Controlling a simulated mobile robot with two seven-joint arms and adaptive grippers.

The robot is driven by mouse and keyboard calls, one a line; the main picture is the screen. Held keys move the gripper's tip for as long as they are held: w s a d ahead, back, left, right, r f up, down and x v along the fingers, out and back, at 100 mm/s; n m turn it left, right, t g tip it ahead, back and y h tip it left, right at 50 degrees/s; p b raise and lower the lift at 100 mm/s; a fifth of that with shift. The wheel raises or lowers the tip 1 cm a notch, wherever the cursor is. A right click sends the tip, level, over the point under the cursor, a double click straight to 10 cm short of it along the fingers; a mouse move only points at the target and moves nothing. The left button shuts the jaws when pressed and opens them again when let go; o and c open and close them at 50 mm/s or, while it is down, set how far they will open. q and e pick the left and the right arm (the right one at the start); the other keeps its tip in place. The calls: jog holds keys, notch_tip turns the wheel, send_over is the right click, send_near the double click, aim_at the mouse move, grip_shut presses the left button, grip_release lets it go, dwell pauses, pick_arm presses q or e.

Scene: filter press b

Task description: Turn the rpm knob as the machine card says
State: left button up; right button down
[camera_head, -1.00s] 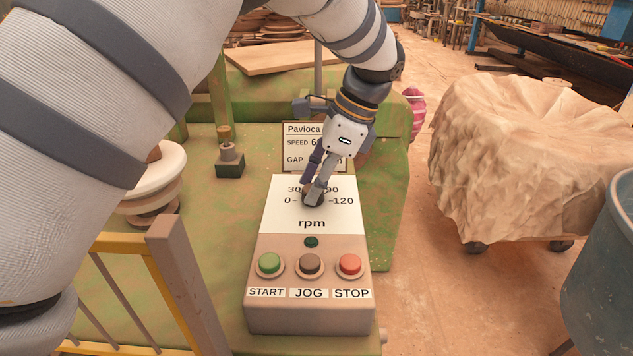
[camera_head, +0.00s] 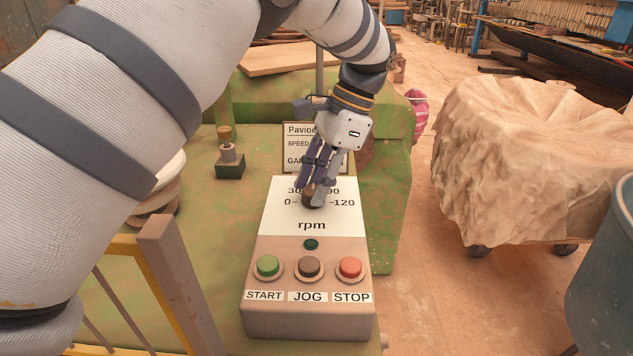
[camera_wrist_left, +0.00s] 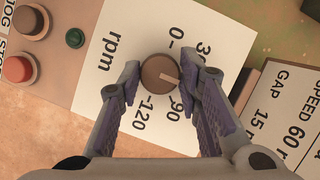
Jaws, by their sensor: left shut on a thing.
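The rpm knob (camera_wrist_left: 160,73) is brown and round, with a pale pointer line, on a white dial plate (camera_wrist_left: 112,88). Its line points to the top of the scale, midway between 30 and 90; the marking there is hidden behind a finger. My left gripper (camera_wrist_left: 165,78) is shut on the knob, one finger on each side. In the head view the same gripper (camera_head: 316,198) covers most of the knob. The machine card (camera_wrist_left: 288,112) reads SPEED 60 and GAP 15, with its right edge cut off; in the head view my gripper partly covers it. My right gripper is not in view.
Below the dial are a small dark green lamp (camera_head: 311,244) and the green START (camera_head: 268,266), brown JOG (camera_head: 309,267) and red STOP (camera_head: 350,268) buttons. A yellow rail (camera_head: 150,270) stands at left. A cloth-covered cart (camera_head: 520,160) stands at right, with open floor between.

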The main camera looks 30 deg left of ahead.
aim_at(331, 198)
pick_arm(q)
jog(key=shift+f, duration=0.1)
jog(key=o, duration=1.1)
jog(key=v, duration=0.7)
jog(key=shift+w+d+r, duration=0.1)
jog(key=shift+r, duration=0.15)
